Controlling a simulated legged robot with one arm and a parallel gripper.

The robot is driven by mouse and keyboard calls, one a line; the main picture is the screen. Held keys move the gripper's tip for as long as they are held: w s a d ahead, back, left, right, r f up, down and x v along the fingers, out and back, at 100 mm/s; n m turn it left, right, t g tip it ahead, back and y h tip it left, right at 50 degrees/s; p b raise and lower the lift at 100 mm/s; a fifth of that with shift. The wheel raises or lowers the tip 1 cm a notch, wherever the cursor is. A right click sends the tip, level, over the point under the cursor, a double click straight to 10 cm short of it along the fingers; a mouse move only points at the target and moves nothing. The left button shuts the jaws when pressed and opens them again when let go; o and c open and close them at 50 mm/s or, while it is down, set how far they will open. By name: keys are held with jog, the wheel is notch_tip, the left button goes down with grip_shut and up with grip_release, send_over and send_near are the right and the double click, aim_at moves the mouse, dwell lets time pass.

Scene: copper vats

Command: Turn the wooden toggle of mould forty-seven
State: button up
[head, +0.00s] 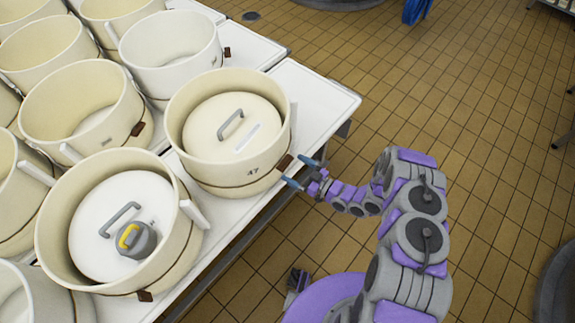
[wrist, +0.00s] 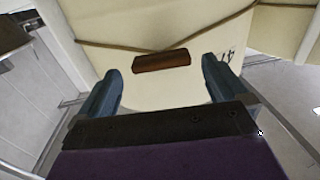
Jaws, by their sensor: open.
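Mould forty-seven (head: 228,176) is a round cream tub marked 47, with a handled lid set down inside it, near the table's edge. Its wooden toggle (head: 284,162) is a small brown block on the outer wall, facing my arm. In the wrist view the toggle (wrist: 161,62) lies roughly level across the picture, beyond and between the fingertips, with a cord running along the wall beside it. My gripper (head: 303,172) is open and empty, its two blue fingers pointing at the toggle. The wrist view shows both fingers (wrist: 162,80) apart; I see no contact with the toggle.
Another mould (head: 60,225) with a lid and a grey-yellow weight (head: 137,240) stands in front left. Several open moulds crowd the white table (head: 312,98) behind. The tiled floor (head: 480,120) to the right is mostly clear.

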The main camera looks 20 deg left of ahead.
aim_at(287, 163)
jog(key=shift+b+x, duration=0.35)
jog(key=shift+x, duration=1.8)
jog(key=c, duration=1)
jog(key=shift+o, duration=0.2)
